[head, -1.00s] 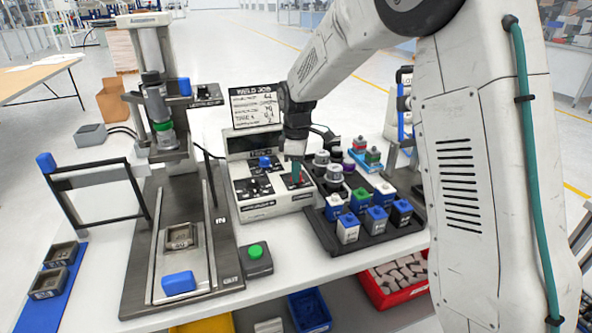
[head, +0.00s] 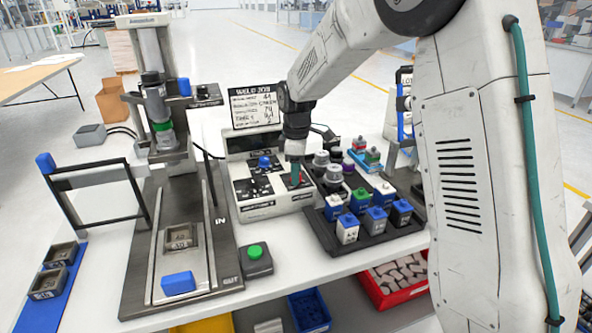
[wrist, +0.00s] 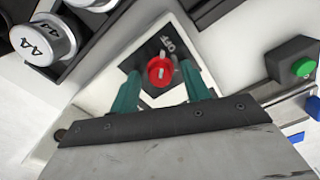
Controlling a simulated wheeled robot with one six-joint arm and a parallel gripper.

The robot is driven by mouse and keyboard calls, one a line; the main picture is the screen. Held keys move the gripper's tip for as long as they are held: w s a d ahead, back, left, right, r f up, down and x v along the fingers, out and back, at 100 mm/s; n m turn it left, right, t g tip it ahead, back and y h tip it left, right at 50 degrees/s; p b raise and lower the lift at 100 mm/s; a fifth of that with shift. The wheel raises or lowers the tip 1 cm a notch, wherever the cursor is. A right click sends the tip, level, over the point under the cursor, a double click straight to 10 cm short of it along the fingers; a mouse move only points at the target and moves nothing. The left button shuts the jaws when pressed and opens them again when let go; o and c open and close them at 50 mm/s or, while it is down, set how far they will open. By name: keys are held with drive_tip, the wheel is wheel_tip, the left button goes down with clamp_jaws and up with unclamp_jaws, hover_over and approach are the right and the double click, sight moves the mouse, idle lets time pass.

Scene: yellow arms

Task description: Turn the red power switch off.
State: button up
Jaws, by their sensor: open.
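The red power switch (wrist: 158,72) is a round red knob with a pale bar across it, on a dark square plate with white lettering, partly readable, beside it. In the head view the switch is mostly hidden by my gripper, with a bit of red showing at the right of the control box (head: 262,212). My gripper (wrist: 162,76) is open, its two teal fingers on either side of the knob with gaps visible. In the head view my gripper (head: 296,172) points down over the box's right panel. Whether the fingers touch the panel cannot be told.
A press stand with a slide (head: 140,262) stands at left. A job sign (head: 255,106) rises behind the box.

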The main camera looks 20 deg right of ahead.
wheel_tip(320, 180, up, 8)
drive_tip(key=shift+f, duration=0.15)
idle(0.6)
drive_tip(key=shift+m, duration=0.3)
drive_tip(key=s, duration=0.1)
drive_tip(key=s+f+m, duration=0.1)
drive_tip(key=s+m+g, duration=0.1)
drive_tip(key=shift+s+d+f, duration=0.1)
drive_tip(key=shift+f, duration=0.25)
drive_tip(key=s+d+r+m, duration=0.1)
drive_tip(key=s+r+m, duration=0.1)
drive_tip(key=s, duration=0.9)
drive_tip(key=s+d+r+m+t, duration=0.1)
drive_tip(key=s+m, duration=0.4)
drive_tip(key=s, duration=0.7)
drive_tip(key=s+d+r+m+t, duration=0.1)
drive_tip(key=s+r+m, duration=0.2)
drive_tip(key=s, duration=0.9)
drive_tip(key=shift+s+r, duration=0.15)
drive_tip(key=shift+r, duration=0.2)
